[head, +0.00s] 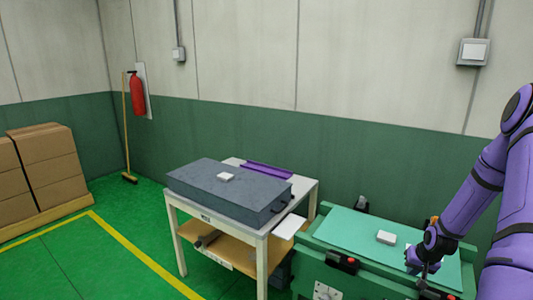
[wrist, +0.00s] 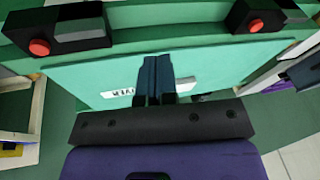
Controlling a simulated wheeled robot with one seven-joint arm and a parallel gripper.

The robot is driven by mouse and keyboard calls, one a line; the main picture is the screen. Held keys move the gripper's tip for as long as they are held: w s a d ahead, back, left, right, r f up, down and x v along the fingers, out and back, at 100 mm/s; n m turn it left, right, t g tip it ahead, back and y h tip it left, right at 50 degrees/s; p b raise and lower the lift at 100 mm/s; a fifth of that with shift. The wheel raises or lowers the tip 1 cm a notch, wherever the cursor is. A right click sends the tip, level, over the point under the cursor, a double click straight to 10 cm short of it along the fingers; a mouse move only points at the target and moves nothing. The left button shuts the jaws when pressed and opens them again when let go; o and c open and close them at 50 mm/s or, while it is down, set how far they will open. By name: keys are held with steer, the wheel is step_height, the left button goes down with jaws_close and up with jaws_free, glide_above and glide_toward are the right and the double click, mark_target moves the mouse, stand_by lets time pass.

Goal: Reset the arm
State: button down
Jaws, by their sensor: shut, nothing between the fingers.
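My purple arm (head: 490,165) comes in from the right in the head view and bends down over a green workbench. My gripper (head: 424,272) is low over the right part of the bench's light green top (head: 350,228). In the wrist view the two dark fingers of my gripper (wrist: 156,66) are together with nothing between them. A small white block (head: 386,238) lies on the bench top, left of my gripper and apart from it.
Black fixtures with red knobs (wrist: 39,47) sit along the bench edge. A white-legged table (head: 262,245) to the left bears a grey slab (head: 215,195) with a white block (head: 225,177), and a purple channel (head: 268,170). Cartons (head: 50,158) stand far left. Green floor is clear between.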

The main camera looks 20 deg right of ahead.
steer(key=w+a+r+n+h, duration=0.15)
steer(key=a+r, duration=0.35)
steer(key=r, duration=0.7)
steer(key=w+a+r+n, duration=0.2)
steer(key=a+r, duration=0.4)
steer(key=r, duration=0.6)
steer(key=s+a+r, duration=0.5)
steer(key=a+r, duration=0.6)
steer(key=r, duration=0.2)
steer(key=s+a+r+n, duration=0.1)
steer(key=s+a+r, duration=0.2)
steer(key=s, duration=0.3)
steer(key=s+a+r+n+t+y, duration=0.1)
steer(key=s+a+r, duration=0.2)
steer(key=s+a, duration=0.2)
steer(key=s+a+r+n, duration=0.1)
steer(key=s+a+r, duration=0.2)
steer(key=s+a, duration=0.2)
steer(key=shift+s+r+y, duration=0.35)
steer(key=shift+s+r, duration=0.05)
steer(key=shift+s, duration=0.6)
steer(key=shift+n, duration=0.25)
